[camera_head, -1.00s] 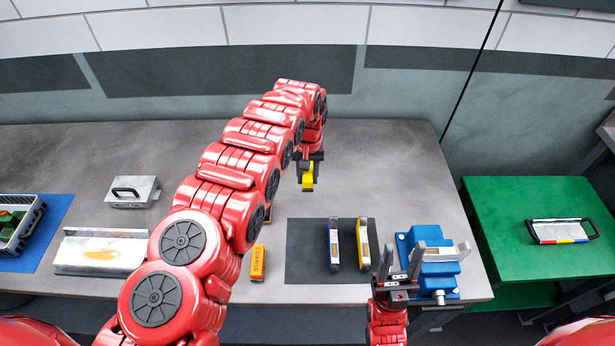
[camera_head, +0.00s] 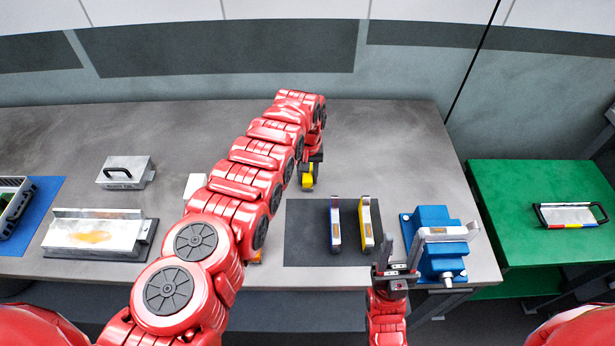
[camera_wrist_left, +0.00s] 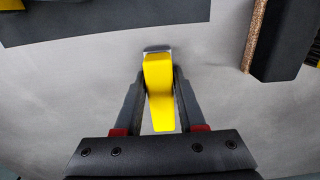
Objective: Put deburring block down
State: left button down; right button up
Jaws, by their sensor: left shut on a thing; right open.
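My left gripper (camera_head: 308,176) is shut on a yellow block with a grey metal end, which I take as the deburring block (camera_head: 308,183). In the left wrist view the block (camera_wrist_left: 159,90) sits between the two dark fingers (camera_wrist_left: 160,105). It is over the grey bench, just behind the dark mat (camera_head: 305,250); whether it touches the bench I cannot tell. My right gripper (camera_head: 397,262) is open and empty, beside the blue vise (camera_head: 436,262).
Two slim tools, one blue-grey (camera_head: 335,225) and one yellow (camera_head: 366,223), lie on the mat. In the left wrist view a dark block with a brown edge (camera_wrist_left: 285,35) lies at upper right. Left are metal pieces (camera_head: 95,232). Bench behind the mat's right is clear.

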pick_arm(q)
jog(key=shift+f, duration=0.2)
jog(key=c, duration=0.5)
grip_release()
jog(key=shift+r, duration=0.1)
jog(key=shift+r+p, duration=0.35)
jog(key=shift+r, duration=0.1)
notch_tip(320, 180, up, 7)
jog(key=p, duration=0.4)
jog(key=shift+f+p, duration=0.1)
jog(key=shift+p, duration=0.3)
notch_tip(320, 180, up, 5)
jog(key=shift+f+p, duration=0.2)
jog(key=shift+p, duration=0.1)
jog(key=shift+f, duration=0.1)
